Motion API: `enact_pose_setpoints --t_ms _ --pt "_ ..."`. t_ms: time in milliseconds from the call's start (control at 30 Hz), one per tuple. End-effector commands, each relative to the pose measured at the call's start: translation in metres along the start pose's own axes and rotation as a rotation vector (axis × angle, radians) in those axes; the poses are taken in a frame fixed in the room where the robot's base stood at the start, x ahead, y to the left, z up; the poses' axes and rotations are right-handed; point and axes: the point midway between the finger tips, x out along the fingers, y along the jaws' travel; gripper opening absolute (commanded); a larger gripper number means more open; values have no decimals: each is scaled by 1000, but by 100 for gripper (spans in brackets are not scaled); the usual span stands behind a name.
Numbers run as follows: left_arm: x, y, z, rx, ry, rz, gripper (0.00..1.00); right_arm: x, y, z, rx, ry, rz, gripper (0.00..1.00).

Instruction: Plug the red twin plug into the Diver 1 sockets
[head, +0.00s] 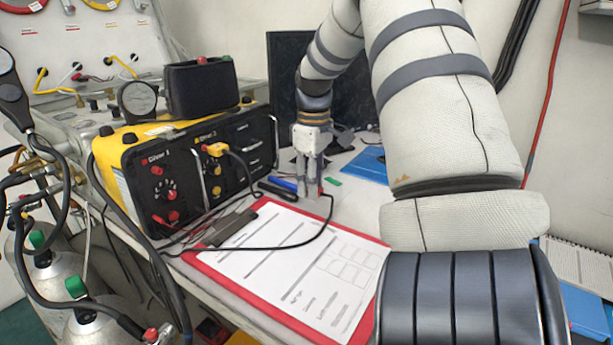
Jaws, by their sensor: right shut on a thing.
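The black and yellow air panel (133,181) stands on the bench at the left. Its Diver 1 section (157,160) is the left half of the front, with red sockets (157,171), a dial and more red fittings lower down. My right gripper (310,193) is to the right of the panel, pointing down just above the bench, apart from the panel. My left gripper is not in view.
A yellow twin plug (215,150) sits at the Diver 2 section. The red clipboard (230,282) with paper lies in front of the panel. A blue pen (283,184) lies near my gripper. Hoses and cylinders (88,325) crowd the left. A dark monitor (285,60) stands behind.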

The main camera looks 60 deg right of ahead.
Motion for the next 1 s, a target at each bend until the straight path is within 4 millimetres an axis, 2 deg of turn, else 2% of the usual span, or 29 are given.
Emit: enact_pose_setpoints --t_ms 1000 --pt "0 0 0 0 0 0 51 -54 -111 -50 31 0 1 0"
